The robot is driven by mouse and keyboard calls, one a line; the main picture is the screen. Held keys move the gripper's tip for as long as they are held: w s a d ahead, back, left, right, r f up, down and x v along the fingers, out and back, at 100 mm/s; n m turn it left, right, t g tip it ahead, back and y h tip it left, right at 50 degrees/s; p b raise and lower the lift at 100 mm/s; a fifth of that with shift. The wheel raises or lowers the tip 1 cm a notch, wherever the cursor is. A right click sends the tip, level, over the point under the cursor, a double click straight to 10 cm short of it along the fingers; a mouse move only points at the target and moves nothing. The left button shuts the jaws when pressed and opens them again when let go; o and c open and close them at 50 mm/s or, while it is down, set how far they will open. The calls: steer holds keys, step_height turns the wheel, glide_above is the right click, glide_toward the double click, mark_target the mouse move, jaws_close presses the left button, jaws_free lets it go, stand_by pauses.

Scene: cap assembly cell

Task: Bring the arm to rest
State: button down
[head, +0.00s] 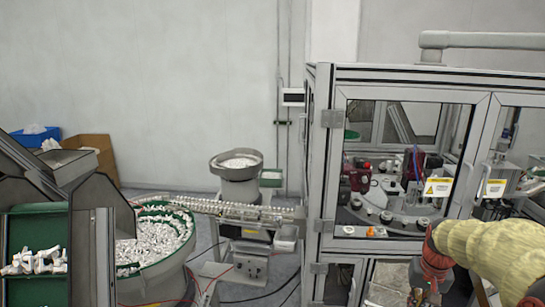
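My arm (485,247) shows at the lower right, with a pale yellow cover and red and dark joint parts. It stands in front of the assembly cell's lower right side. A red joint (433,262) hangs at the left end of the yellow cover and runs down toward the bottom edge. No gripper fingers can be made out, so I cannot see whether it holds anything.
The framed assembly cell (400,75) with glazed doors fills the right. A green-lined bowl of white parts (150,245) and a hopper (85,210) stand left. A smaller feeder bowl (237,165) and a feed track (225,208) lie between. Cables cross the floor.

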steer(key=s+a+f+n+t+b, duration=0.2)
steer(key=s+a+f+b, duration=0.1)
steer(key=s+a+b, duration=0.4)
steer(key=s+a+f+n+t+b, duration=0.2)
steer(key=s+a+b, duration=0.5)
steer(key=s+a, duration=0.7)
steer(key=shift+s+a+f+n+b, duration=0.2)
steer(key=shift+s+f+n+b, duration=0.1)
steer(key=shift+s+f+b, duration=0.25)
steer(key=shift+s+r, duration=0.1)
steer(key=shift+r, duration=0.05)
